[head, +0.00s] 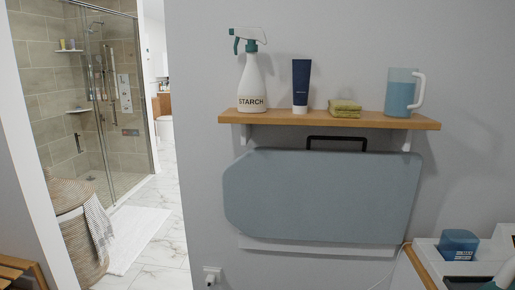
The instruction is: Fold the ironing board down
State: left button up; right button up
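The ironing board (320,197) has a blue-grey cover and is folded up flat against the wall, below a wooden shelf. A black handle (337,139) sticks up at its top edge, just under the shelf. A pale strip (315,248) shows along the wall under the board's lower edge. Neither of my grippers is in view.
The wooden shelf (330,121) holds a starch spray bottle (252,85), a dark blue tube (301,85), a folded yellow-green cloth (345,108) and a blue jug (401,93). A counter with a blue box (459,244) stands at lower right. A doorway opens left, past a wicker basket (80,230).

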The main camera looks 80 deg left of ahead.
aim_at(363, 195)
jog(key=u, duration=2.05)
